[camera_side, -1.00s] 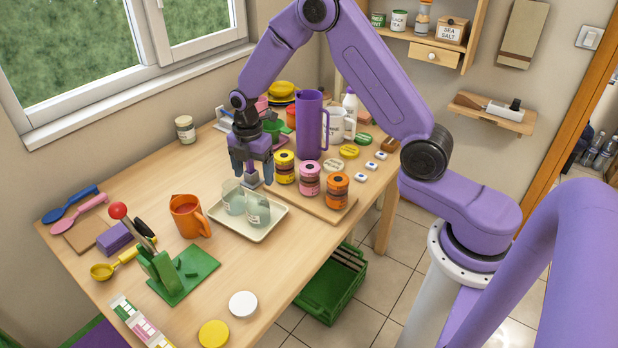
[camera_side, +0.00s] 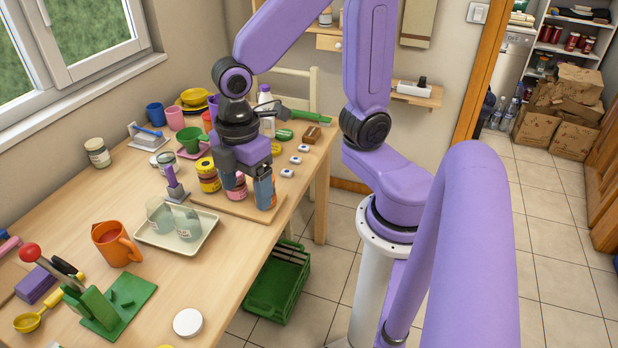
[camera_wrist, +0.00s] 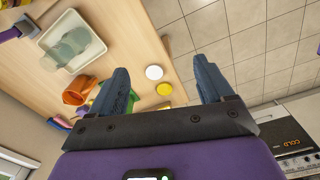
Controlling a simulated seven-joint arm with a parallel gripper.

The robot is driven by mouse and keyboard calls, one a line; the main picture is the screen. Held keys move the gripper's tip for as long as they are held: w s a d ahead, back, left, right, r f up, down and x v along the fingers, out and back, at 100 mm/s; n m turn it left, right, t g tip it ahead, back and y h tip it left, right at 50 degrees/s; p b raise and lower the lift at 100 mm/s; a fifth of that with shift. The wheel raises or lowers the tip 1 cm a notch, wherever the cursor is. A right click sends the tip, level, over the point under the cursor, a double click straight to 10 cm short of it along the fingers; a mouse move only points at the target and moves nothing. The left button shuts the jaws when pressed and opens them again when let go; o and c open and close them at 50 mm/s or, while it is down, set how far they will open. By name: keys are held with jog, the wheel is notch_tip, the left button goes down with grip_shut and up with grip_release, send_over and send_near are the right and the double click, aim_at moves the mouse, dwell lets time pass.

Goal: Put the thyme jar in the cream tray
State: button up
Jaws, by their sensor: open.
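The cream tray (camera_side: 203,237) lies on the table and holds two pale, clear glass vessels (camera_side: 187,225); the tray also shows in the wrist view (camera_wrist: 92,54). A glass jar with a pale lid and label (camera_side: 97,153) stands by the window. I cannot read any label, so I cannot tell which jar is thyme.
A purple-handled upright object (camera_side: 174,183) stands between the tray and the yellow jar (camera_side: 207,175). An orange mug (camera_side: 117,244) and a green stand with a red knob (camera_side: 95,305) are left of the tray. A green crate (camera_side: 277,283) sits on the floor.

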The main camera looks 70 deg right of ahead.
jog(key=s+d+r+m, duration=0.1)
jog(key=s+d, duration=0.3)
jog(key=s, duration=0.6)
jog(key=shift+s+r+m, duration=0.15)
jog(key=shift+s+m, duration=0.1)
jog(key=shift+m, duration=0.45)
